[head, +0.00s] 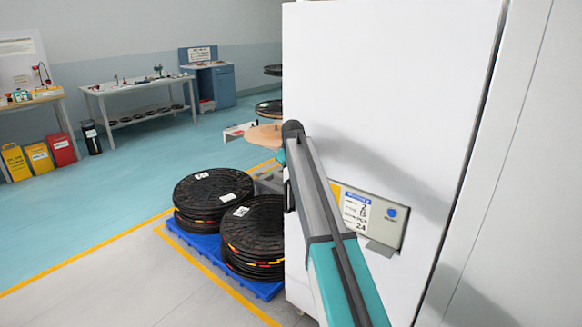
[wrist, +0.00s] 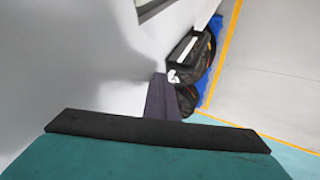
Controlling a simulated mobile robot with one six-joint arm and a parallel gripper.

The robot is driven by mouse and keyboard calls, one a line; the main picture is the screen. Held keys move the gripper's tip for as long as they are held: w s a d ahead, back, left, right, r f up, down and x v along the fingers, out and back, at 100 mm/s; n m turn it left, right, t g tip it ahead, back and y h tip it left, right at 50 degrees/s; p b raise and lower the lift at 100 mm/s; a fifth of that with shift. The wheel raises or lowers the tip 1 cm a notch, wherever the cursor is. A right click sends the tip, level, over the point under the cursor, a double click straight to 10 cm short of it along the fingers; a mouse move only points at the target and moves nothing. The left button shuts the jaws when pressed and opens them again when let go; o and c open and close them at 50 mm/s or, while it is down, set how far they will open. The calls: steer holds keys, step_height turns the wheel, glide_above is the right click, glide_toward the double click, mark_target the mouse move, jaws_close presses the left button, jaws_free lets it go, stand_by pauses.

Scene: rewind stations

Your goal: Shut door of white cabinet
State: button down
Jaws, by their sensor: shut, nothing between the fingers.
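The white cabinet (head: 400,70) fills the right half of the head view as a tall white face. A narrow dark gap runs down it, with another pale panel (head: 530,160) to the right. I cannot tell how far the door stands open. In the head view my arm crosses in front of the white face towards its left edge. In the wrist view my gripper (wrist: 165,98) shows as dark fingers, shut and empty, close to a white surface (wrist: 80,70) at left. I cannot tell whether they touch it.
A blue pallet (head: 268,290) with black reel stacks (head: 255,235) stands on the floor left of the cabinet. A labelled plate (head: 370,215) is on the white face. Workbenches (head: 135,88) and coloured bins (head: 40,158) are farther back.

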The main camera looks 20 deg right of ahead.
steer(key=s+a+r, duration=0.5)
steer(key=s+r, duration=0.3)
stand_by(0.7)
steer(key=shift+s, duration=0.1)
